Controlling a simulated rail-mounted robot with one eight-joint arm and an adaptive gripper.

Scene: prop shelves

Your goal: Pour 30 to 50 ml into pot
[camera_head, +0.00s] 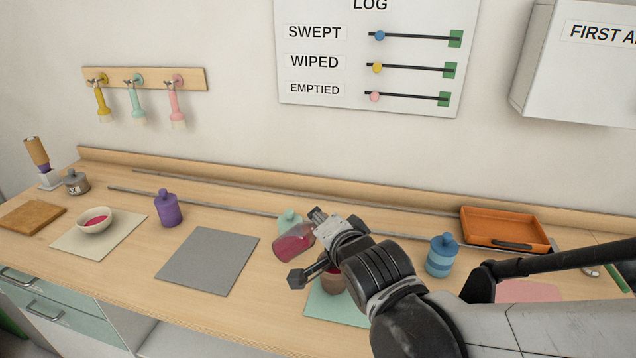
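A clear vessel with pink-red liquid (293,244) is tilted at my gripper (307,247), in the middle of the view. The gripper's two fingers lie on either side of it and appear to hold it above the bench; the exact contact is partly hidden. A brownish pot (332,284) stands on a mint mat (335,312) below and right of the vessel, mostly hidden behind my gripper and wrist. I cannot see into the pot, nor any stream of liquid.
A mint bottle (290,217) stands just behind the vessel. A grey mat (208,262) lies empty to the left. A purple bottle (168,210) and a bowl with red contents (96,226) stand further left. A blue striped jar (441,256) and orange tray (504,227) are right.

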